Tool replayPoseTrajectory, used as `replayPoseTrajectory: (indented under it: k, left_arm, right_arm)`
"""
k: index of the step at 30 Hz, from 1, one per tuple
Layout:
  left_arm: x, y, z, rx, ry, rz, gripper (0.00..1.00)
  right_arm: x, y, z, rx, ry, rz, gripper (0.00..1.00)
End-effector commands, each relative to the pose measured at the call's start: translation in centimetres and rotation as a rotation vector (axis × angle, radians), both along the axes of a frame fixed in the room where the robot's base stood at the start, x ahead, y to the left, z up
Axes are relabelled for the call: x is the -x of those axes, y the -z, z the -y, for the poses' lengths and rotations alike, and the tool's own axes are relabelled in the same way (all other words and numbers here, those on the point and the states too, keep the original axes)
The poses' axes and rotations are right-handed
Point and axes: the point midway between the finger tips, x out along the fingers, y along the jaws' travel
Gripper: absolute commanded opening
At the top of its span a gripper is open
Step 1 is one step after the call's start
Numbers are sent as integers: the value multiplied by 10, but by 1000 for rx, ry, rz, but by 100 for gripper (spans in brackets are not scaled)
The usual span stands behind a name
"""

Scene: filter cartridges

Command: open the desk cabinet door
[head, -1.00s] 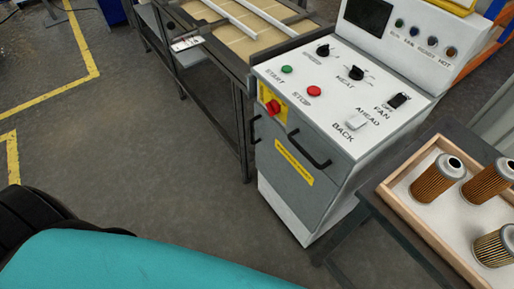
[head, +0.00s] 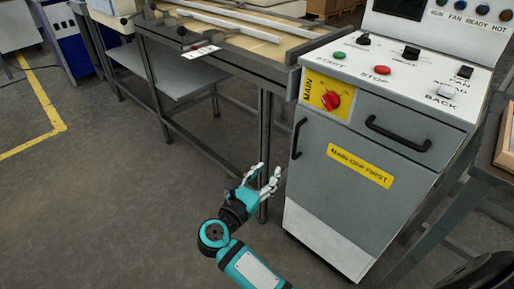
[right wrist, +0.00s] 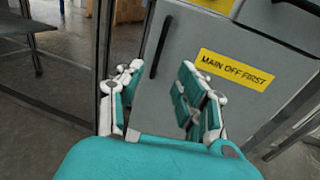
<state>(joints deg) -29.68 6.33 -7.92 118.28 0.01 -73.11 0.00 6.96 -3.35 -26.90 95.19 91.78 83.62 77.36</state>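The grey desk cabinet door (head: 345,210) is closed, with a yellow "MAIN OFF FIRST" label (head: 360,165). Its black vertical handle (head: 298,138) is on the left edge. My right gripper (head: 268,172) is open and empty, low and to the left of the door, apart from the handle. In the right wrist view the open fingers (right wrist: 160,75) straddle the door's left edge, with the handle (right wrist: 160,47) ahead, above and between them. The door also shows there (right wrist: 225,40). My left gripper is not in view.
A red main switch (head: 331,100) on a yellow plate and a drawer with a black handle (head: 398,134) sit above the door. A dark metal-framed bench (head: 266,130) stands close at left. A wooden-rimmed tray (head: 505,150) is at far right. The floor in front is clear.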

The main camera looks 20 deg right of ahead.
Motion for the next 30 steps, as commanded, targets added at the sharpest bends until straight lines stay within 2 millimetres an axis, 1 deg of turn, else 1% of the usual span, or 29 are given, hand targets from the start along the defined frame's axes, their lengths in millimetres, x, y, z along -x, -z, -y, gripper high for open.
replayPoseTrajectory:
  k: [5,14,18,21,25,30]
  left_arm:
    - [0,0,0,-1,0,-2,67]
    - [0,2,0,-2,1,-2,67]
    - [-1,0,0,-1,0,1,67]
    - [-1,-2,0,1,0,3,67]
    - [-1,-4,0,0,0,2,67]
    - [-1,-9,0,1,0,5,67]
  right_arm:
    - [-13,-3,20,3,2,2,36]
    - [-49,-3,75,8,2,1,36]
    - [-66,-3,100,8,2,-1,36]
    - [-77,-3,116,8,1,-1,36]
    - [-88,-2,131,7,-1,-2,36]
    - [-94,-2,141,5,0,-2,36]
